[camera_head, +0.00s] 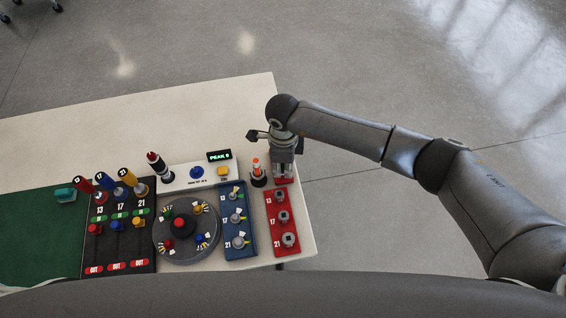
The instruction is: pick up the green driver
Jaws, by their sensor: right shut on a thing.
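My right gripper (284,172) points down at the top end of a red tray (268,222) near the table's right edge. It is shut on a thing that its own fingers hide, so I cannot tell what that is. I see no clear green driver. Red (84,185), blue (107,180) and yellow (127,176) handled drivers stand tilted in a black rack marked 13, 17 and 21 (97,255). A small teal-green block (65,195) lies on the green mat (40,240). My left gripper is out of view.
An orange-topped piece (256,172) stands close left of my right gripper. A blue tray (240,250), a round grey turntable (180,257), a white panel (215,184) and a red-and-black upright tool (158,166) fill the table's front. The back of the table (150,120) is clear.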

